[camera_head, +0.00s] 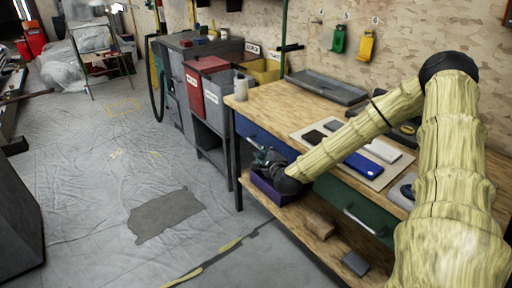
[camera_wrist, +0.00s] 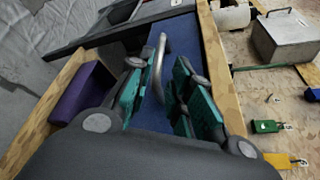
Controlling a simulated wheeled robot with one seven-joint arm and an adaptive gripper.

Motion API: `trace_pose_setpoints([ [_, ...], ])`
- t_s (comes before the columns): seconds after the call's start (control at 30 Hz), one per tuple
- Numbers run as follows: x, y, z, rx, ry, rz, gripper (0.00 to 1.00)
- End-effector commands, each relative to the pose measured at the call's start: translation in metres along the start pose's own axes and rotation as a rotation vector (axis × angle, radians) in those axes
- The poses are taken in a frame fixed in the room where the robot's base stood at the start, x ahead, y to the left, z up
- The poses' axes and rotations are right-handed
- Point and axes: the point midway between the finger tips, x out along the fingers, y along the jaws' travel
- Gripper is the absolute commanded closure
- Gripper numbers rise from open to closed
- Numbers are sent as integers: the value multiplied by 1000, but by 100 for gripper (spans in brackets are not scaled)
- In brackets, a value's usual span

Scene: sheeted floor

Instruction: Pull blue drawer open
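The blue drawer (camera_head: 262,137) sits under the wooden workbench top at its far end, and looks closed. Its blue front (camera_wrist: 183,48) fills the middle of the wrist view. A curved silver handle (camera_wrist: 158,62) stands out from that front. My gripper (camera_head: 264,158) is at the drawer front, and its dark body hides part of the front in the head view. In the wrist view, my gripper (camera_wrist: 160,82) is open, with teal finger pads on either side of the handle. Gaps show between pads and handle; contact cannot be told.
A green drawer (camera_head: 345,205) is nearer along the bench (camera_head: 276,104). A purple bin (camera_head: 268,190) stands on the lower shelf beneath my gripper. A red bin (camera_head: 216,100) and grey cabinets stand beyond. Floor to the left is mostly clear.

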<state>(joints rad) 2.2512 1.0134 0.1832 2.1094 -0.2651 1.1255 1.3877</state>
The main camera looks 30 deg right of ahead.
Motion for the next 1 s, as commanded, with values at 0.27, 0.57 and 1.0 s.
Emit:
trace_pose_setpoints([
  [0.27,46,1,0,-6,-1,-1,79],
  [0.57,82,1,0,-4,0,1,79],
  [1.0,90,1,0,-3,0,1,79],
])
